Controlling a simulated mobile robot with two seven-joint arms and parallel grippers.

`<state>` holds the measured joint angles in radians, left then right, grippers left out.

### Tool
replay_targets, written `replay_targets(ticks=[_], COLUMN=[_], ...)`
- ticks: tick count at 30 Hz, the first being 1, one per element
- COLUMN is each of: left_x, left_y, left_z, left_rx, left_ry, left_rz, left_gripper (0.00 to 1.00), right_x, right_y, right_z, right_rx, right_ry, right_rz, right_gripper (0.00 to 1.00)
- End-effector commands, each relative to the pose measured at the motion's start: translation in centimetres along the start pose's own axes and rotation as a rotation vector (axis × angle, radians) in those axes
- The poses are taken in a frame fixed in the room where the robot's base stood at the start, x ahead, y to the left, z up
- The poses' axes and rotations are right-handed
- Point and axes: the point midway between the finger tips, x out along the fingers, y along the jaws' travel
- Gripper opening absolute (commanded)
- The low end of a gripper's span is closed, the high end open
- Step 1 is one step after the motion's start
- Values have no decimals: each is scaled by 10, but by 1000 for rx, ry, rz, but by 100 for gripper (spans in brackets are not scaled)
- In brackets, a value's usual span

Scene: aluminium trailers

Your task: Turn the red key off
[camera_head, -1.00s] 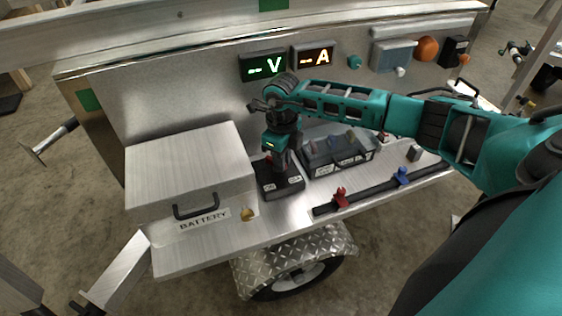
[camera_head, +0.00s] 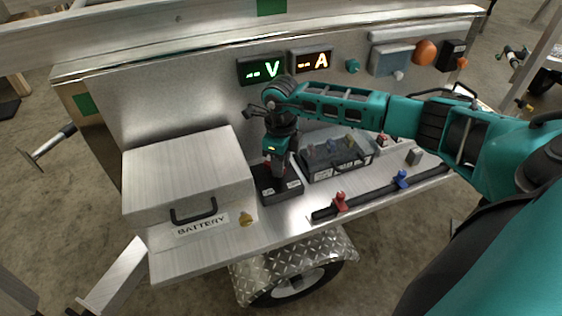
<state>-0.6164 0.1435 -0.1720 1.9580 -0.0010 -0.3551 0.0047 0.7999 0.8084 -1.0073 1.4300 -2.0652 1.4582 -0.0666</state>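A low black box (camera_head: 291,193) with small white labels sits on the trailer deck, right of the battery box. My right gripper (camera_head: 279,172) reaches down over this box from above, its fingertips at or just above the top. I cannot make out the red key clearly; the gripper covers the middle of the black box, and a little red shows near the fingers. Whether the fingers are closed on anything is too small to tell. My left gripper is not in view.
A metal battery box (camera_head: 187,175) stands close on the left. A grey battery-like unit (camera_head: 333,160) with coloured knobs is close on the right. A black rail with a red clamp (camera_head: 340,201) and a blue clamp (camera_head: 401,179) runs in front. The voltage display (camera_head: 262,69) and current display (camera_head: 311,60) show dashes.

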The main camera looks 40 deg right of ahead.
Motion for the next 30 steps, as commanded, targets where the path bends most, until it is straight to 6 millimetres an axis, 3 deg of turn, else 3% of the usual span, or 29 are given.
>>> replay_targets(ticks=[3, 14, 30], left_x=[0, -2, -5], left_y=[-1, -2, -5], left_z=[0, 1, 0], left_rx=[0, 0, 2], left_ry=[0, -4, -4], left_rz=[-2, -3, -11], left_gripper=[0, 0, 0], right_x=[0, -9, -114], right_y=[0, 0, 0], right_z=[0, 0, 0], right_rx=[1, 3, 1], right_ry=[1, 0, -1], right_rz=[1, 1, -1], right_gripper=[40, 40, 40])
